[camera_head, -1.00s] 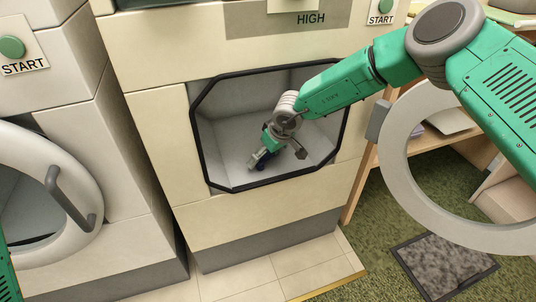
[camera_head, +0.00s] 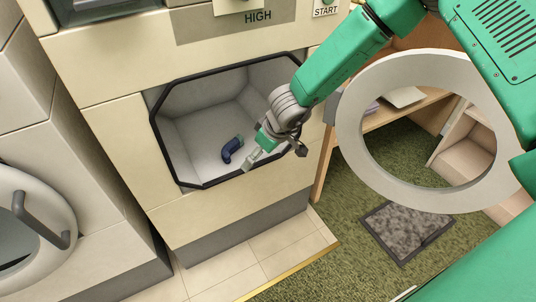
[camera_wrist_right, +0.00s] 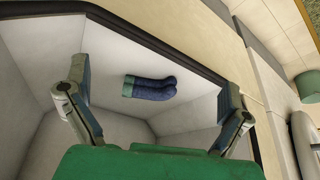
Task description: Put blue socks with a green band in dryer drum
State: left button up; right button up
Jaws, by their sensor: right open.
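The blue socks with a green band (camera_head: 231,149) lie on the floor of the dryer drum (camera_head: 190,137), inside its black-rimmed opening. In the right wrist view the socks (camera_wrist_right: 150,87) lie flat between and beyond the fingers, touching neither. My right gripper (camera_head: 270,157) is at the right side of the drum opening, open and empty, apart from the socks. Its spread fingers also show in the right wrist view (camera_wrist_right: 152,100). The round dryer door (camera_head: 350,125) stands open to the right. My left gripper is out of view.
A second machine with a round door and handle (camera_head: 40,222) stands at the left. A wooden shelf (camera_head: 323,165) is behind the open door. A grey mat (camera_head: 407,230) lies on the green carpet. The drum's left side is free.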

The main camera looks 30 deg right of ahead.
jog(key=s+d+f+m+g, duration=0.1)
jog(key=s+f, duration=0.2)
jog(key=s, duration=0.8)
jog(key=s+d+f+m+g+h, duration=0.1)
jog(key=s+f, duration=0.2)
jog(key=s, duration=0.8)
jog(key=s+d+f+m+g, duration=0.1)
jog(key=s+f+m, duration=0.1)
jog(key=s, duration=0.9)
jog(key=shift+s+d+f+g+h, duration=0.3)
jog(key=shift+s+d+f+h, duration=0.1)
jog(key=shift+f, duration=0.05)
notch_tip(320, 180, up, 12)
jog(key=p, duration=1.1)
jog(key=shift+f+p, duration=0.25)
jog(key=shift+p, duration=0.1)
jog(key=shift+w, duration=0.1)
